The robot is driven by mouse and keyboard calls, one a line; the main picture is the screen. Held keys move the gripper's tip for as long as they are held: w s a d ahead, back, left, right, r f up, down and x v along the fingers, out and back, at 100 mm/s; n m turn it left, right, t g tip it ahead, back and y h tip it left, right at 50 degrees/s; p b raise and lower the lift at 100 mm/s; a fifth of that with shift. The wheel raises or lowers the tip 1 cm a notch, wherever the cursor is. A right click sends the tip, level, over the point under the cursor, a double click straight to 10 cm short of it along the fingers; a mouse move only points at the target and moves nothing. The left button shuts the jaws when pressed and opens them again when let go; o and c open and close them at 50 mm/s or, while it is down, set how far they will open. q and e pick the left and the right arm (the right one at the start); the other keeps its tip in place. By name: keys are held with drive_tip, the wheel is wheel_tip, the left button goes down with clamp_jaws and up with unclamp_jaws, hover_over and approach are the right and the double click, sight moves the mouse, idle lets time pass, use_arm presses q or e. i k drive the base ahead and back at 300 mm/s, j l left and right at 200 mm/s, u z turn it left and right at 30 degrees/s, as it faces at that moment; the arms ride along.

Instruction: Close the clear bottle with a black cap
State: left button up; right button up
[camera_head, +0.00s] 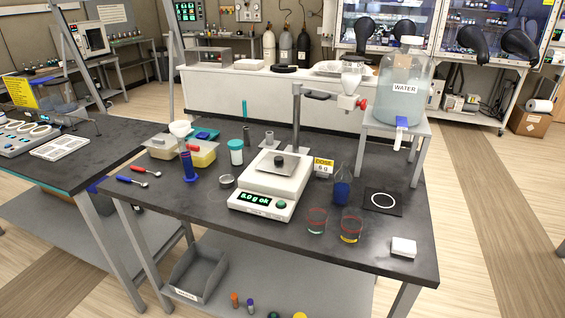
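I cannot make out a clear bottle with a black cap for certain. The closest clear vessel is the large jug labelled WATER (405,75), which stands on a raised stand at the right and has a white top. A small white bottle with a teal cap (236,152) stands upright on the dark bench, left of the scale. A low round metallic piece (226,181) lies near it; I cannot tell whether it is a lid or a dish. Neither of my grippers shows in the head view.
Small capped items (235,299) and a grey bin (200,274) sit below.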

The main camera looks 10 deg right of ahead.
sight(343, 182)
drive_tip(key=i+j+z, duration=0.25)
drive_tip(key=i+j, duration=0.15)
drive_tip(key=j, duration=0.25)
drive_tip(key=i+j+z, duration=0.1)
drive_tip(key=j, duration=0.25)
drive_tip(key=i+j+z, duration=0.1)
drive_tip(key=i+j, duration=0.15)
drive_tip(key=i+j+z, duration=0.1)
drive_tip(key=j, duration=0.35)
